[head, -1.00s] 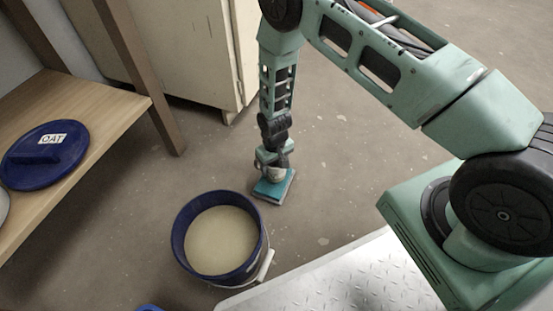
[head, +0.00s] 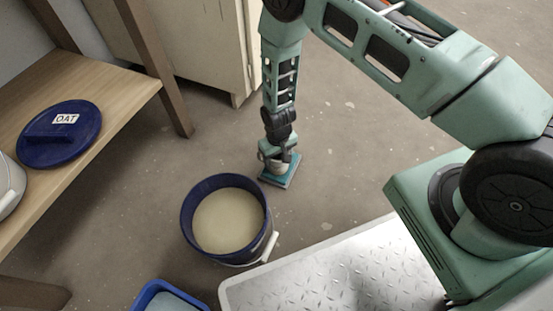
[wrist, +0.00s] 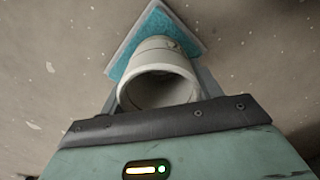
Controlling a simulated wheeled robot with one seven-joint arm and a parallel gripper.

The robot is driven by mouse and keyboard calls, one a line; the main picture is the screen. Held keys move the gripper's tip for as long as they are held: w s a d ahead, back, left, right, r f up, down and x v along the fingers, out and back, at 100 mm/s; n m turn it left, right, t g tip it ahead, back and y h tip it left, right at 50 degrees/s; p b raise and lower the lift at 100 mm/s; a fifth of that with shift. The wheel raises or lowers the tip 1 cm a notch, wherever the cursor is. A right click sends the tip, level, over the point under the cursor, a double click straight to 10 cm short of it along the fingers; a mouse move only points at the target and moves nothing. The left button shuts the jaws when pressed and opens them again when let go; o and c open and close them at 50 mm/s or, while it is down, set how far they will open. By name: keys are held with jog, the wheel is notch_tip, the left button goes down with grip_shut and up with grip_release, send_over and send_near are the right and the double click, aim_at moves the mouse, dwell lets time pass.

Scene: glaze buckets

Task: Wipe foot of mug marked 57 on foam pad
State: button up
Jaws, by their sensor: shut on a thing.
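In the head view my gripper (head: 279,158) reaches down to the floor beside the blue bucket. It is shut on a pale mug (head: 277,167), which is mostly hidden by the gripper there. The foam pad (head: 285,180) is a teal slab on the floor right under the mug. In the wrist view the mug (wrist: 158,73) is between my fingers with its open mouth toward the camera and its foot toward the teal foam pad (wrist: 150,30). The foot looks at or very near the pad; I cannot tell if it touches. No number 57 is readable.
A blue bucket of cream glaze (head: 228,222) stands left of the pad. A blue tray (head: 168,298) is at the bottom. A wooden shelf (head: 125,85) at left holds a blue lid marked OAT (head: 60,138). A pale cabinet (head: 205,45) stands behind. Floor right of the pad is clear.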

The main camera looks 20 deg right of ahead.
jog(key=shift+w+d, duration=1.9)
jog(key=shift+w, duration=0.05)
jog(key=shift+r, duration=0.1)
notch_tip(320, 180, up, 7)
jog(key=p, duration=0.5)
jog(key=shift+p, duration=0.35)
